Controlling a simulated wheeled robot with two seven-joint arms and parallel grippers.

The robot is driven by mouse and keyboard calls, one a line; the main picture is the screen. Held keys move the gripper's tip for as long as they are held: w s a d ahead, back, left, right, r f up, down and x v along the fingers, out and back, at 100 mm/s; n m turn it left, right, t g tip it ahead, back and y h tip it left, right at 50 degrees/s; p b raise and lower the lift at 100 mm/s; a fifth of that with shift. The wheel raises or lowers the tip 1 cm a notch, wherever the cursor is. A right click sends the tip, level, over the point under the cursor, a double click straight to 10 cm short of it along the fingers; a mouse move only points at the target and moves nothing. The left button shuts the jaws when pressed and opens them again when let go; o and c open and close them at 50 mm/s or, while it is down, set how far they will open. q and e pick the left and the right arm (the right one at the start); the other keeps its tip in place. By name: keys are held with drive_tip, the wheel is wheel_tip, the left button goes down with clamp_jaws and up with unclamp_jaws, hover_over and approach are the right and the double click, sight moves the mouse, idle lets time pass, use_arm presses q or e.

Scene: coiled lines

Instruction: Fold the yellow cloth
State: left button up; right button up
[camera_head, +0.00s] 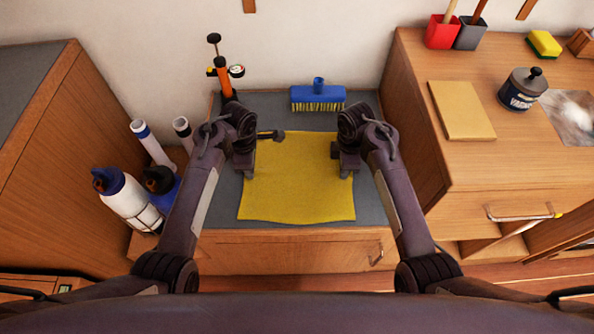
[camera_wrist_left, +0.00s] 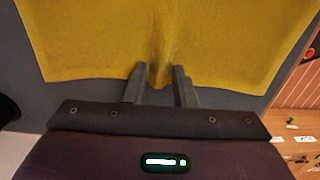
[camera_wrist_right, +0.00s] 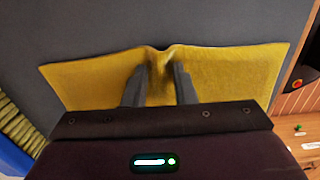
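The yellow cloth (camera_head: 300,190) is spread on the grey mat, with a slightly wavy near edge. My left gripper (camera_head: 248,172) is at its left edge; in the left wrist view (camera_wrist_left: 160,78) the cloth is puckered between the fingers. My right gripper (camera_head: 346,170) is at its right side; in the right wrist view (camera_wrist_right: 158,75) the cloth is bunched between the fingers, and its edge is pulled to a small peak. Both grippers look shut on cloth. The arms partly hide the cloth's sides in the head view.
A blue brush (camera_head: 318,97) and an orange pump (camera_head: 222,78) stand at the back. A dark piece (camera_head: 272,135) is at the cloth's far edge. Bottles (camera_head: 130,200) stand at left. A wooden cabinet (camera_head: 520,180) rises at right.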

use_arm(q)
drive_tip(key=shift+f, duration=0.1)
clamp_jaws()
use_arm(e)
drive_tip(key=shift+f, duration=0.1)
clamp_jaws()
